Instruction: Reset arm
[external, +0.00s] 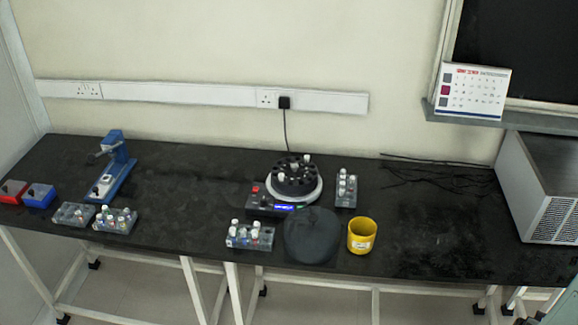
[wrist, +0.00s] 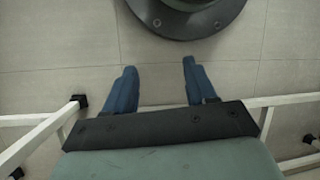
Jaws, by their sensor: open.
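My gripper (wrist: 159,66) shows in the wrist view with its two blue fingers spread apart and nothing between them. It points at the tiled floor. I cannot make out my gripper in the external view. A dark rounded shape (external: 311,235) sits at the front edge of the black bench (external: 430,225) in the external view; I cannot tell what it is.
The bench holds a black-topped round device (external: 296,180), a yellow cup (external: 362,236), vial racks (external: 249,236), a blue device (external: 112,168), red (external: 12,191) and blue bins (external: 39,196), and a grey box (external: 540,185). White legs (wrist: 45,128) with black feet flank my gripper.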

